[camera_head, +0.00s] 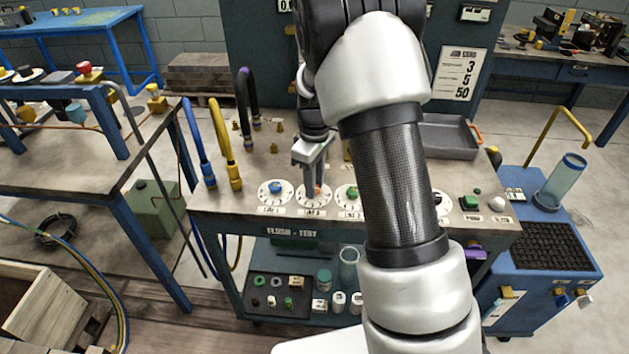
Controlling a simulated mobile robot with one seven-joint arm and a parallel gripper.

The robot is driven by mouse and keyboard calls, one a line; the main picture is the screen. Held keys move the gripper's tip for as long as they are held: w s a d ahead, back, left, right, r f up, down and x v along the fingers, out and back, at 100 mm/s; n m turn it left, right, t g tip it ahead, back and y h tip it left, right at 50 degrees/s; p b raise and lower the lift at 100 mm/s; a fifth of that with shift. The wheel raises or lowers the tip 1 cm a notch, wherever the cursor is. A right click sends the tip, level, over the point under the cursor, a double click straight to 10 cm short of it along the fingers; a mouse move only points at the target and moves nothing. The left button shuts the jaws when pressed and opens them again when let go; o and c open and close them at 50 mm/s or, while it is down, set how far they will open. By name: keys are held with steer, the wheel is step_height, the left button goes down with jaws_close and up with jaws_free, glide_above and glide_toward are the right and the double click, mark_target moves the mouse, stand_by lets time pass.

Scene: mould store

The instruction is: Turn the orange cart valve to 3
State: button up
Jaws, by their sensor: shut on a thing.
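The flush-test cart (360,238) stands in front of me with a row of round white valve dials along its front edge. My gripper (316,186) points down over the second dial (313,200) from the left. It is shut on the orange valve knob (317,190), which shows only in part between the fingers. The fingers hide most of the knob, so I cannot tell which number it points to. A blue valve (275,187) is on the dial to the left, and a green valve (351,192) on the dial to the right.
Blue and yellow hoses (223,145) rise from the cart's left side. A grey tray (446,137) lies at the back right. A sign (461,74) reads 3, 5, 50. A blue trolley (545,235) stands at the right.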

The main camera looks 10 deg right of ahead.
steer(key=m+p, duration=0.1)
steer(key=m, duration=0.6)
steer(key=shift+r, duration=0.1)
steer(key=m+p, duration=0.1)
steer(key=m, duration=0.3)
steer(key=shift+a+m+p, duration=0.1)
steer(key=shift+m+p, duration=0.45)
steer(key=shift+m, duration=1.35)
steer(key=o, duration=1)
steer(key=shift+o, duration=0.2)
step_height(320, 180, up, 17)
steer(key=p, duration=0.1)
steer(key=shift+r+p, duration=0.15)
steer(key=shift+p, duration=0.2)
